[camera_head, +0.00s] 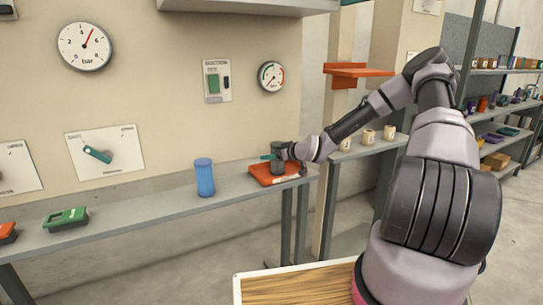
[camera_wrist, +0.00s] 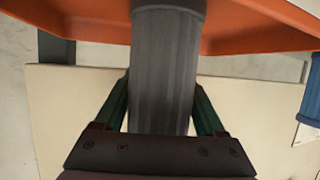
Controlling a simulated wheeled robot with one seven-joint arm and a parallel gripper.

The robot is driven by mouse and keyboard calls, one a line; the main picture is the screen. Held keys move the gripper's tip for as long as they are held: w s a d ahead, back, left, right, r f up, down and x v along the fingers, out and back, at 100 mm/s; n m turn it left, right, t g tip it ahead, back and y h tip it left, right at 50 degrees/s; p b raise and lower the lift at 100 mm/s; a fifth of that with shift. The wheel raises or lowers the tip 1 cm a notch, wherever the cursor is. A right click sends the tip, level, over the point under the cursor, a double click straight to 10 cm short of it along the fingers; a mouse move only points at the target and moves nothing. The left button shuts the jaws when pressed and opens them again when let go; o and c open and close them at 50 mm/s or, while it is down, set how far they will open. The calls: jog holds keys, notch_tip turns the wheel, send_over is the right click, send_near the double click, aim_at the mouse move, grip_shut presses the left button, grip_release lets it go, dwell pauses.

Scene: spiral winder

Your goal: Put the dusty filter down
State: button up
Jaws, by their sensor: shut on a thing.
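The dusty filter (camera_wrist: 163,70) is a dark grey ribbed cylinder. It stands between the two green fingers of my gripper (camera_wrist: 163,105) in the wrist view, and the fingers are closed on its sides. In the head view my gripper (camera_head: 270,157) reaches the filter (camera_head: 278,162) at an orange tray (camera_head: 262,179) on the shelf. The filter is upright, over or in the tray; I cannot tell if its base touches. The orange tray (camera_wrist: 265,25) also shows behind the filter in the wrist view.
A blue cylinder (camera_head: 204,177) stands on the grey shelf (camera_head: 150,208) left of the tray. A green device (camera_head: 66,219) lies further left. Several cups sit on the shelf to the right. An orange wall bracket (camera_head: 357,72) juts out above. The shelf between green device and blue cylinder is clear.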

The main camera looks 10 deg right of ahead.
jog(key=o, duration=1.6)
jog(key=shift+f, duration=0.1)
jog(key=shift+c, duration=0.2)
jog(key=v, duration=1.2)
